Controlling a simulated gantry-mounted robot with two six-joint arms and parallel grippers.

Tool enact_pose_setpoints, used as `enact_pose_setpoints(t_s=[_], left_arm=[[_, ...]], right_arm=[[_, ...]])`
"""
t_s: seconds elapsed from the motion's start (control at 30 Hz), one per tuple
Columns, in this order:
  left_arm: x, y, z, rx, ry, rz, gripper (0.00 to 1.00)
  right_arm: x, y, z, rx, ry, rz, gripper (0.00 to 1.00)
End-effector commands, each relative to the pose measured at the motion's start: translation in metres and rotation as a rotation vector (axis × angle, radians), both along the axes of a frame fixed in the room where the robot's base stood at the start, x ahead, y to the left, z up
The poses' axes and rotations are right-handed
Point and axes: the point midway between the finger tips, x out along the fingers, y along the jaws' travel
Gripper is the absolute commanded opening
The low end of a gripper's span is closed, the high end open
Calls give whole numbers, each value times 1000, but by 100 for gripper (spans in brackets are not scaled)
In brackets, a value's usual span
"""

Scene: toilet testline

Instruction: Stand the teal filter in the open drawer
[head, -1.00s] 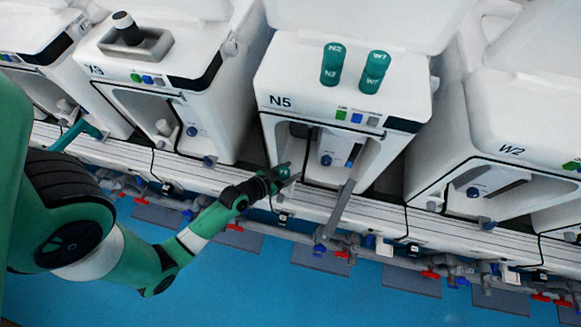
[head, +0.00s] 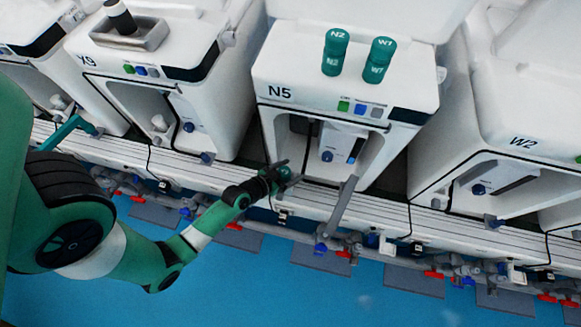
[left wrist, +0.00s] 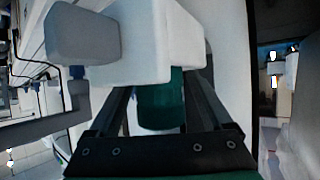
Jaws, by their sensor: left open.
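My left gripper (head: 288,178) is at the front lower left of the N5 machine (head: 290,60), with its fingers apart. In the left wrist view, a teal cylinder (left wrist: 160,103) shows between the open fingers, under a white block-shaped part (left wrist: 155,45). I cannot tell whether the fingers touch it. In the head view the gripper mostly hides this spot. Two more teal cylinders, the left one (head: 335,52) and the right one (head: 379,60), stand upright on top of N5, with white lettering. My right gripper is not in view.
N5 has an open front bay (head: 305,140) with a grey bar (head: 343,207) sticking out at its lower right. Pipes with red valves run below the white ledge.

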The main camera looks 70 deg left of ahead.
Motion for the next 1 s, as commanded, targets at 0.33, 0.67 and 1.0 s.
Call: enact_pose_setpoints(t_s=[0.33, 0.67, 1.0], left_arm=[[-26, -10, 19, -2, 2, 3, 83], [-87, -35, 52, -2, 1, 6, 83], [-98, -41, 60, 0, -1, 0, 83]], right_arm=[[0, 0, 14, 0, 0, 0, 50], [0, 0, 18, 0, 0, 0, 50], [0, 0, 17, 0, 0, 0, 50]])
